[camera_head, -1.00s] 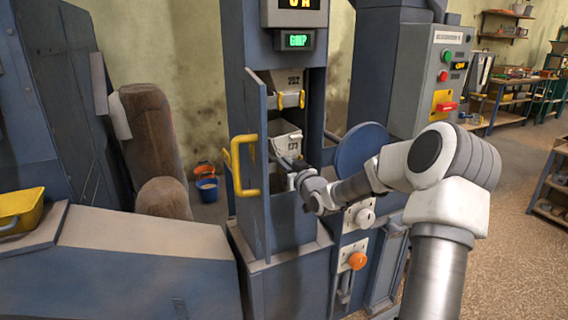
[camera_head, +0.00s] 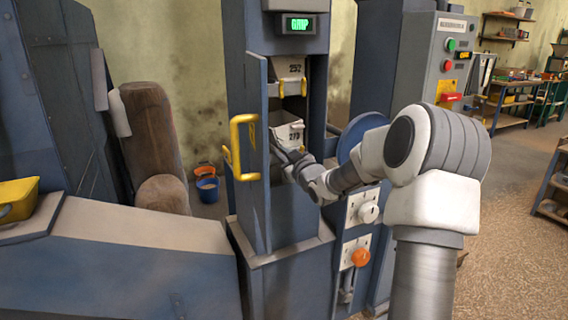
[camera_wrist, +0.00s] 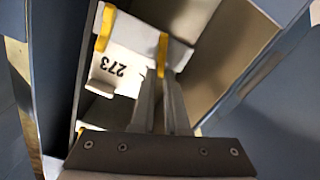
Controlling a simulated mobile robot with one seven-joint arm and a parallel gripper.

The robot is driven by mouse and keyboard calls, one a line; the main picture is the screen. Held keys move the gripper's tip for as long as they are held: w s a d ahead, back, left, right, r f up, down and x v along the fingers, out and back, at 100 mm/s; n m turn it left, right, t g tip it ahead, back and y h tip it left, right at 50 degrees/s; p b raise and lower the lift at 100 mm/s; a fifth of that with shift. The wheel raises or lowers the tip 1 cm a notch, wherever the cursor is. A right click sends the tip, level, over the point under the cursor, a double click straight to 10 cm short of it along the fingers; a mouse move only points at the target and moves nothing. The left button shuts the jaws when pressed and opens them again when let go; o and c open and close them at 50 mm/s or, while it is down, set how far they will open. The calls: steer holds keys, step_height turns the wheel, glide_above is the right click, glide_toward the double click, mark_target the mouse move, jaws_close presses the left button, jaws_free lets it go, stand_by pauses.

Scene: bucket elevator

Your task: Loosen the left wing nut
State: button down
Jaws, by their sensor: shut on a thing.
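The lower bucket (camera_head: 289,131), light grey and marked 273, sits in the open elevator shaft. Its label (camera_wrist: 113,67) looks turned over in the wrist view, so left and right seem swapped there. Two yellow wing nuts show beside the bucket in that view. My gripper (camera_wrist: 161,76) is shut on the nearer one, the left wing nut (camera_wrist: 162,50). The other, the right wing nut (camera_wrist: 105,27), stands free. In the head view my gripper (camera_head: 276,149) is at the bucket's lower left and largely hides the left nut.
The upper bucket (camera_head: 290,68), marked 252, has yellow wing nuts too. The open blue door with a yellow handle (camera_head: 235,148) stands close left of my gripper. A round blue disc (camera_head: 352,135) is near my arm. The shaft is narrow.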

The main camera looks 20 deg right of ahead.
steer(key=n+b, duration=0.1)
steer(key=n, duration=0.2)
steer(key=a+f+n+b, duration=0.1)
steer(key=n+b, duration=0.1)
steer(key=n, duration=0.1)
steer(key=n+b, duration=0.2)
steer(key=n, duration=0.1)
steer(key=shift+a+f, duration=0.25)
steer(key=shift+f+n, duration=0.2)
steer(key=shift+n, duration=0.8)
steer(key=shift+f+n, duration=0.2)
steer(key=shift+n, duration=0.8)
steer(key=c, duration=0.9)
jaws_free()
steer(key=shift+s, duration=0.15)
